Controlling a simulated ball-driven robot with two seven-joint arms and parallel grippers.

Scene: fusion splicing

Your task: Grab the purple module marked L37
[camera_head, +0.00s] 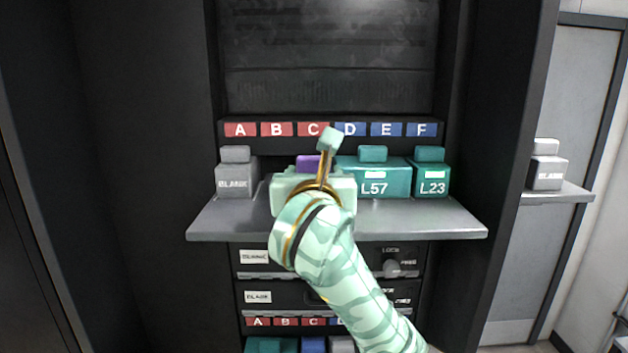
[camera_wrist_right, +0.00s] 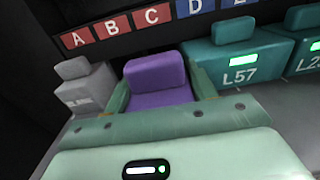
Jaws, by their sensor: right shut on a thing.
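The purple module (camera_wrist_right: 158,84) sits on the grey shelf, under the letters B and C, with its raised top block between my right gripper's fingers in the right wrist view. My right gripper (camera_wrist_right: 163,98) is shut on it. In the head view only a small purple patch of the module (camera_head: 308,163) shows behind my right gripper (camera_head: 314,178). Its marking is hidden in both views, so I cannot read L37. My left gripper is not in view.
The grey shelf (camera_head: 440,220) also holds a grey BLANK module (camera_head: 236,178) at left, teal L57 (camera_head: 385,180) close at right, and teal L23 (camera_head: 431,178) beyond. Another grey module (camera_head: 547,170) sits on a side shelf (camera_head: 560,194). A lettered strip (camera_head: 330,129) runs behind.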

